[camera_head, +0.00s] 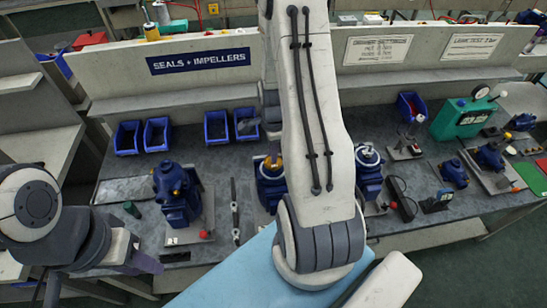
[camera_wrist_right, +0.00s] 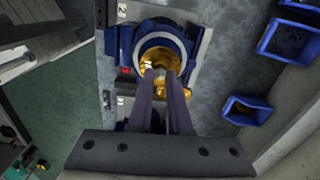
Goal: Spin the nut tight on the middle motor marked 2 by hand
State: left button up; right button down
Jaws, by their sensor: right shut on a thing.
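The middle motor (camera_head: 268,190) is blue and stands on the bench, partly hidden behind my right arm. In the right wrist view this motor (camera_wrist_right: 122,42) shows a pale ring around a brass-coloured opening, beside a plate marked 2 (camera_wrist_right: 122,11). My right gripper (camera_wrist_right: 160,74) reaches into the opening, its fingers close together on the nut (camera_wrist_right: 159,69); the fingers hide most of the nut. In the head view brass shows on top of the motor, and my arm hides most of the gripper. My left gripper (camera_head: 148,263) is low at the left, away from the motors; its jaw opening is unclear.
Another blue motor (camera_head: 177,195) stands to the left and one (camera_head: 369,172) to the right. Blue bins (camera_head: 157,134) line the back. A green tester (camera_head: 462,117) stands at the right. A long dark tool (camera_head: 234,205) lies between the left and middle motors.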

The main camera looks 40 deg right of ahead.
jog(key=m, duration=0.2)
jog(key=shift+m, duration=0.4)
jog(key=m, duration=0.4)
jog(key=m, duration=0.3)
jog(key=shift+p, duration=0.4)
jog(key=m, duration=0.4)
jog(key=c, duration=1)
grip_release()
